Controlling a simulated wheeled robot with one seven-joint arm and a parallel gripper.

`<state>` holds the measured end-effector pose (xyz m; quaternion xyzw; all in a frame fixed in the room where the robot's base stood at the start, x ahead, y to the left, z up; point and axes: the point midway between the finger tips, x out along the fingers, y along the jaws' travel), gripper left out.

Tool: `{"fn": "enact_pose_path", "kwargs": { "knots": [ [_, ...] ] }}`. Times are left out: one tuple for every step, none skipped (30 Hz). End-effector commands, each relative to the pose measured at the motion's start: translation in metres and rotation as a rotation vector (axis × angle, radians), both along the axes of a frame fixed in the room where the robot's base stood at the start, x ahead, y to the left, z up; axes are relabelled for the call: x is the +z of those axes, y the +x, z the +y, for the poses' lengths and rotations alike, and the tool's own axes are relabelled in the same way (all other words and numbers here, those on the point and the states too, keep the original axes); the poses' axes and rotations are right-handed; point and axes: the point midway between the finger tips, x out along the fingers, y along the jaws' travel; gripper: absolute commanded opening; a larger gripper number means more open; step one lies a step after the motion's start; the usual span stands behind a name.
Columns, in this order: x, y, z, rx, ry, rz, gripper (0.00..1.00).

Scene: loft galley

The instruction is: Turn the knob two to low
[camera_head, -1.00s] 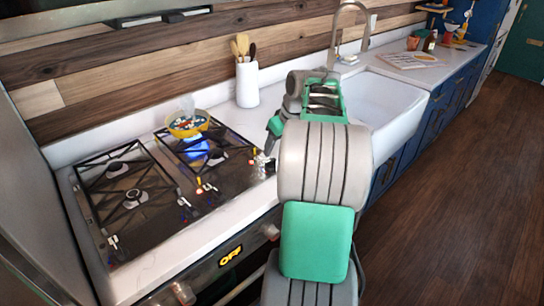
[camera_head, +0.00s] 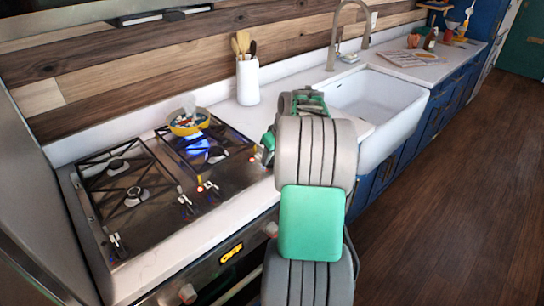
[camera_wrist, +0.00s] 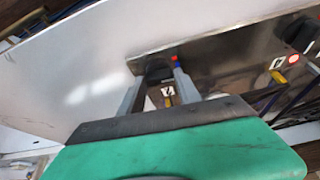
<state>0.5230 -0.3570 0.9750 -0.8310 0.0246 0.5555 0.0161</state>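The stove (camera_head: 150,225) has small knobs along its front and right side. Two knobs, one of them (camera_head: 208,188) beside a red dot, stand near the middle of the front, and another (camera_head: 116,244) is at the left. My gripper (camera_wrist: 158,80) is at the stove's right end, its fingers apart on either side of a dark knob (camera_wrist: 158,70). I cannot tell if they touch it. A white label and yellow mark show between the fingers. In the head view my arm hides the fingertips and this knob. I cannot read the knob numbers.
A yellow pan (camera_head: 188,124) with food sits on the back right burner, with a blue glow near it. A white utensil holder (camera_head: 247,82) stands behind my gripper. The white sink (camera_head: 385,105) is to the right.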

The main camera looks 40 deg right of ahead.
Motion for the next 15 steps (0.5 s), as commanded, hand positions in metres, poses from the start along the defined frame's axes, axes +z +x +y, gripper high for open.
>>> {"fn": "enact_pose_path", "kwargs": {
  "knots": [
    [0.0001, 0.0, 0.0001, 0.0, 0.0, 0.0, 0.35],
    [0.0001, 0.0001, 0.0001, 0.0, 0.0, 0.0, 0.32],
    [0.0001, 0.0001, 0.0, 0.0, 0.0, 0.0, 0.29],
    [0.0001, 0.0001, 0.0001, 0.0, 0.0, 0.0, 0.26],
    [0.0002, 0.0, 0.0001, 0.0, 0.0, 0.0, 0.24],
    [0.0002, 0.0, 0.0001, 0.0, 0.0, 0.0, 0.21],
    [0.0002, 0.0, 0.0001, 0.0, 0.0, 0.0, 0.18],
    [0.0002, 0.0, 0.0001, 0.0, 0.0, 0.0, 0.16],
    [0.0002, 0.0, 0.0001, 0.0, 0.0, 0.0, 0.13],
    [0.0002, 0.0, 0.0001, 0.0, 0.0, 0.0, 0.1],
    [0.0003, 0.0, 0.0001, 0.0, 0.0, 0.0, 0.08],
    [0.0003, 0.0, 0.0, 0.0, 0.0, 0.0, 0.04],
    [0.0003, 0.0, 0.0, 0.0, 0.0, 0.0, 0.02],
    [0.0003, 0.0, 0.0, 0.0, 0.0, 0.0, 0.0],
    [0.0003, 0.0, 0.0, 0.0, 0.0, 0.0, 0.0]
  ]
}}
